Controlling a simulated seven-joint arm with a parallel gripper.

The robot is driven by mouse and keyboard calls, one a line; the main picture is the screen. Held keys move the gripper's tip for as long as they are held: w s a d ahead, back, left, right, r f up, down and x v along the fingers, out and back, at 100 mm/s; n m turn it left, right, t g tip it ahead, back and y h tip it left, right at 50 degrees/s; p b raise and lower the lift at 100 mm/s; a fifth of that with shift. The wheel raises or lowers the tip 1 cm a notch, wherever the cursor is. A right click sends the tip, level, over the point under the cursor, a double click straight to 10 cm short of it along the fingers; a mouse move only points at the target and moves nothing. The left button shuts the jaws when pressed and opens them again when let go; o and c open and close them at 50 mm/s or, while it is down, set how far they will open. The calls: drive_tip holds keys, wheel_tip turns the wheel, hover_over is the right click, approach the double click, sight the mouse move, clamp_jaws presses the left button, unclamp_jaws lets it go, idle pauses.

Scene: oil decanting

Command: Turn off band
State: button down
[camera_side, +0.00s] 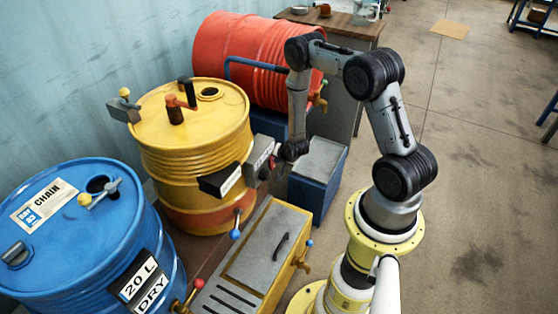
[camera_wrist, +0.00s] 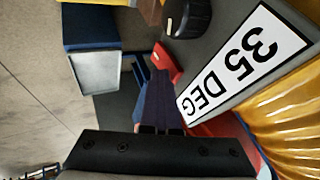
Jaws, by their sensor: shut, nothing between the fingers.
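The yellow drum (camera_side: 195,125) stands upright with an orange-red band (camera_side: 190,218) around its lower part. A grey control box (camera_side: 258,155) sits at the drum's right side; in the wrist view the grey box (camera_wrist: 205,55) carries a white "35 DEG" label (camera_wrist: 243,62), a black knob (camera_wrist: 188,18) and a red switch-like part (camera_wrist: 166,64). My gripper (camera_wrist: 157,78) is shut and empty, its fingertips close to the red part. I cannot tell whether they touch it. In the side view my gripper (camera_side: 275,165) is beside the box, its fingers mostly hidden.
A blue drum (camera_side: 90,235) stands front left, and a red drum (camera_side: 250,60) lies behind. A grey-topped yellow chest (camera_side: 265,245) is in front of my gripper. A blue box (camera_side: 318,165) stands to its right. Open floor (camera_side: 470,180) lies right.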

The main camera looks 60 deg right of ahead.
drive_tip(key=shift+w+r, duration=0.1)
drive_tip(key=shift+r, duration=0.15)
drive_tip(key=shift+r, duration=0.6)
drive_tip(key=s+d+v, duration=0.1)
drive_tip(key=v, duration=1.1)
